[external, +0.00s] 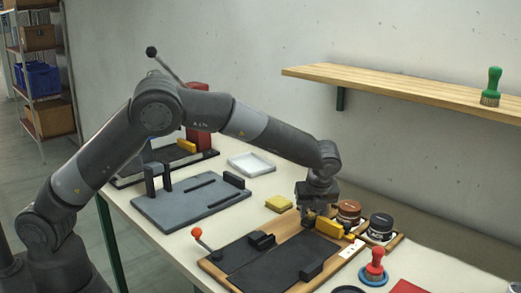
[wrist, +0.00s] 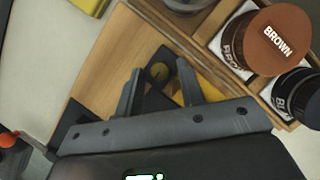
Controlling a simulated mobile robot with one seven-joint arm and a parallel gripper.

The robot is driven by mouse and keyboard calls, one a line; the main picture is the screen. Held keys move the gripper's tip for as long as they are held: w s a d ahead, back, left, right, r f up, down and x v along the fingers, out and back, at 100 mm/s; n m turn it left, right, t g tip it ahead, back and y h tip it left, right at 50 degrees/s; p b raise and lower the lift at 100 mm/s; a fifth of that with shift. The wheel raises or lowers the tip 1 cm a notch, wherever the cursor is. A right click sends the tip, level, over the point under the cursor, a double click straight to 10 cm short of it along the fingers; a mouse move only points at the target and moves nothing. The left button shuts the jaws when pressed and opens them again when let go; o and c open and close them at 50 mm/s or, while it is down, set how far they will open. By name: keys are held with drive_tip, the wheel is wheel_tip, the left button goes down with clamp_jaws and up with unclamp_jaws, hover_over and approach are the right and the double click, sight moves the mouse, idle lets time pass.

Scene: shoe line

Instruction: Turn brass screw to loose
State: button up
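My gripper (wrist: 160,68) points down over the wooden board, its two fingers spread apart. Between and just beyond the fingertips is a dark square plate with a small round brass-coloured part (wrist: 158,72), which looks like the brass screw. I cannot tell whether the fingers touch it. In the external view my gripper (external: 309,222) is at the far end of the wooden board (external: 286,242), beside a yellow block (external: 329,228). The screw is hidden there behind the gripper. The yellow block also shows partly behind the right finger in the wrist view (wrist: 207,88).
A wooden tray holds a brown tin (wrist: 270,40) and a black tin (wrist: 300,97) close to my gripper's right. A yellow sponge (external: 278,203) lies behind. A red-knobbed brush (external: 374,268) stands at front right. A grey fixture (external: 190,203) and a white tray (external: 251,164) are to the left.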

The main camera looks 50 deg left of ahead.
clamp_jaws()
drive_tip(key=shift+n, duration=0.4)
drive_tip(key=n, duration=0.2)
drive_tip(key=n+g, duration=0.1)
drive_tip(key=n, duration=0.1)
drive_tip(key=shift+w+d+g+y, duration=0.1)
drive_tip(key=shift+w+g+y, duration=0.1)
drive_tip(key=shift+g+y, duration=0.15)
drive_tip(key=n+g, duration=0.1)
drive_tip(key=n, duration=0.1)
drive_tip(key=n+g, duration=0.1)
drive_tip(key=n, duration=0.2)
drive_tip(key=shift+w, duration=0.2)
drive_tip(key=n+g, duration=0.1)
drive_tip(key=n, duration=0.3)
drive_tip(key=shift+w, duration=0.1)
drive_tip(key=shift+w+n+g+h, duration=0.1)
drive_tip(key=shift+n+g+h, duration=0.5)
drive_tip(key=shift+n, duration=1.2)
